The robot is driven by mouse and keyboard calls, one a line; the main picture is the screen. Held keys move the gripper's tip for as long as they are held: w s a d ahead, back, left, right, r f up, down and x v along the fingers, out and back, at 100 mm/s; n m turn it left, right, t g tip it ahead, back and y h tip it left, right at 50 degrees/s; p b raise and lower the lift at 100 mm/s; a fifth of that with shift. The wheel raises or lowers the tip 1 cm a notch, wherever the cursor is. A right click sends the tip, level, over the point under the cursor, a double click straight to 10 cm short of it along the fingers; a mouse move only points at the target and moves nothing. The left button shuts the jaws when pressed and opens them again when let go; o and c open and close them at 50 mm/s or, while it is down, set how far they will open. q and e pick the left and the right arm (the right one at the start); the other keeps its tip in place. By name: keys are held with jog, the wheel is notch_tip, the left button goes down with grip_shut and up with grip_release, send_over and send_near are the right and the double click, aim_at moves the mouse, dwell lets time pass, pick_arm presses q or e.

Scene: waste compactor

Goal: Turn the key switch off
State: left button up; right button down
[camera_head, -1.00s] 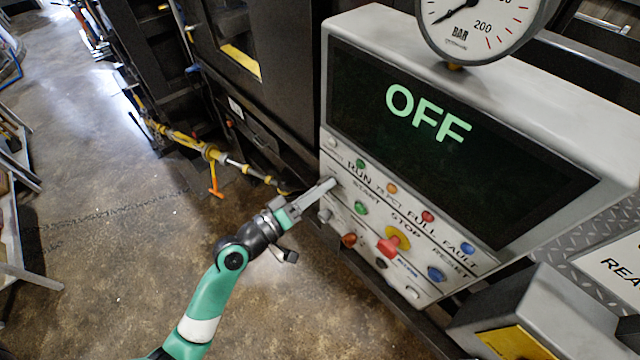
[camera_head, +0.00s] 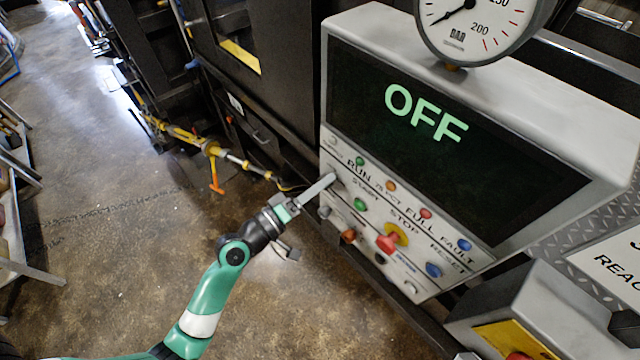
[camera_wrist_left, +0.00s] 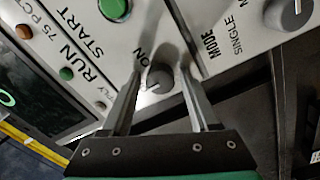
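The key switch (camera_wrist_left: 158,80) is a round grey knob on the control panel, beside an "ON" label in the left wrist view. My left gripper (camera_wrist_left: 160,72) is open, with one finger on each side of the switch and its tips close to the panel. I cannot tell whether the fingers touch the switch. In the head view my left gripper (camera_head: 332,179) reaches the panel's left edge and hides the switch. The display (camera_head: 430,125) reads "OFF". My right gripper is not in view.
The red stop button (camera_head: 388,241), a green button (camera_head: 361,205) and a blue button (camera_head: 433,270) sit to the right on the panel. A grey mode knob (camera_wrist_left: 288,14) is near the switch. A pressure gauge (camera_head: 480,22) stands on top. Open floor lies left.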

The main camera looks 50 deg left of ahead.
pick_arm(q)
jog(key=shift+o, duration=0.4)
jog(key=s+b, duration=0.3)
jog(key=s, duration=0.8)
jog(key=shift+s+f, duration=0.15)
jog(key=shift+s, duration=0.2)
jog(key=shift+a, duration=0.1)
